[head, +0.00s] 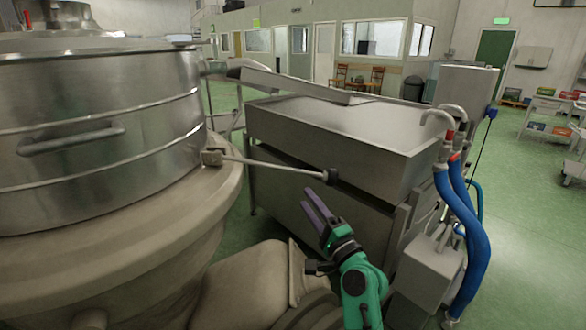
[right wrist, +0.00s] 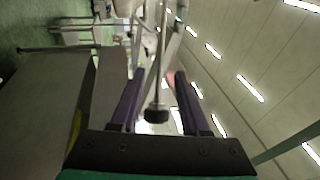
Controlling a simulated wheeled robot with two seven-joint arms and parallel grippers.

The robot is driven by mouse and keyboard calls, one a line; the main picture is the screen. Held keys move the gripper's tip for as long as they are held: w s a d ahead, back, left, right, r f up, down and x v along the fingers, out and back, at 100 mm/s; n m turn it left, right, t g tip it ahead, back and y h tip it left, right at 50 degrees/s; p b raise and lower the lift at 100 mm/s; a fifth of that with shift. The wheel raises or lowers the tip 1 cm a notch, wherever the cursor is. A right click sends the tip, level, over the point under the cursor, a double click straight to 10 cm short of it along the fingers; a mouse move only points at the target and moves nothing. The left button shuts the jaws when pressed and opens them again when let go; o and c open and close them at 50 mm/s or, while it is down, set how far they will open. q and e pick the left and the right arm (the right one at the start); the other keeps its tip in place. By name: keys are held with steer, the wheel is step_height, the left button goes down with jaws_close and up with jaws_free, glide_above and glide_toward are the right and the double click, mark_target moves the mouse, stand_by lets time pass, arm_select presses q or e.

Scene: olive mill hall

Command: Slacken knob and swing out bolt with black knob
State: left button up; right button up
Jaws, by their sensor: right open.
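The bolt (head: 270,166) is a pale thin rod. It runs from a bracket (head: 212,157) at the base of the steel drum (head: 95,120), sticking out to the right and slightly down. The black knob (head: 330,175) is at its free end. My right gripper (head: 308,199) is open and empty, its dark purple fingers just below and left of the knob in the head view. In the right wrist view the knob (right wrist: 157,113) appears between the two fingers (right wrist: 159,75), with the rod running up; I cannot tell its depth. No contact shows. My left gripper is out of view.
A steel basin (head: 340,125) stands behind the knob. Blue hoses (head: 470,240) and a grey box (head: 428,265) are to the right of my right arm. The pale machine rim (head: 130,235) fills the left. Open green floor (head: 520,190) lies farther right.

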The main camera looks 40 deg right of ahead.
steer(key=p, duration=0.3)
glide_toward(284, 169)
steer(key=w+r, duration=0.1)
steer(key=w, duration=0.1)
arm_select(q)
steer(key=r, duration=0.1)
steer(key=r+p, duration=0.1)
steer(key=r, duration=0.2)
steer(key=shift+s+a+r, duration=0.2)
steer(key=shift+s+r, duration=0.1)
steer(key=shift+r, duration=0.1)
arm_select(e)
steer(key=x, duration=0.8)
steer(key=shift+w+d+f, duration=0.2)
steer(key=shift+d+f, duration=0.1)
steer(key=shift+d, duration=0.1)
steer(key=shift+c, duration=0.3)
jaws_close()
steer(key=shift+f, duration=0.1)
